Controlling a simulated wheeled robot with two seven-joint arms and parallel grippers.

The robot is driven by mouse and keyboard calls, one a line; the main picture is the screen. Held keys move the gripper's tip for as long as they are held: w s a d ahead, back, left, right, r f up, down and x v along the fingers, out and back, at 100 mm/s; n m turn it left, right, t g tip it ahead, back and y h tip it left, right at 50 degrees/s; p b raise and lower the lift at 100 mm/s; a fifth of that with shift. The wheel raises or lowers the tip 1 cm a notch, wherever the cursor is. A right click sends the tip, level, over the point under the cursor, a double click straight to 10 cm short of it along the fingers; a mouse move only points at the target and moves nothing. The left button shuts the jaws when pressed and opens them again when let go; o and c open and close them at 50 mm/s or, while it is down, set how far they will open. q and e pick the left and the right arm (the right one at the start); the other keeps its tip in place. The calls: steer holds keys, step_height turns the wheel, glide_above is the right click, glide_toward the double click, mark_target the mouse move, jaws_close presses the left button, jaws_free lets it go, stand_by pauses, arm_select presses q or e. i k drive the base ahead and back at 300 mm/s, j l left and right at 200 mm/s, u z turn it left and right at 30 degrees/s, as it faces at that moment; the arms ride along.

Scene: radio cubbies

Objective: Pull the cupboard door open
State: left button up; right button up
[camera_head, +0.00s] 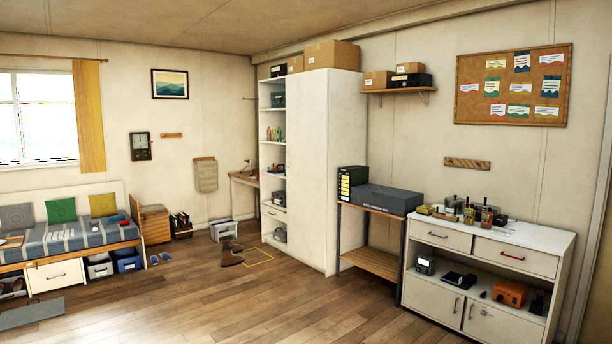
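A low white cabinet (563,262) stands at the right against the wall. It has two drawers at the top, an open shelf in the middle and two cupboard doors at the bottom. The left door (430,299) and the right door (497,326) both look shut, each with a small upright handle near the middle seam. The lower part of the right door is cut by the frame edge. A tall white cupboard (338,170) with open shelves on its left side stands further back. Neither of my grippers shows in this view.
A wooden stand (370,262) with a grey case (388,200) stands left of the low cabinet. Radios and small items cover the cabinet top. A bed (70,238) is at the far left. Boots (231,255) stand by the tall cupboard. The wooden floor (260,305) in front is clear.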

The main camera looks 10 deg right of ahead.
mark_target(306, 154)
steer(key=z, duration=0.5)
steer(key=i, duration=7.75)
steer(key=i+j+u, duration=0.1)
steer(key=u, duration=0.2)
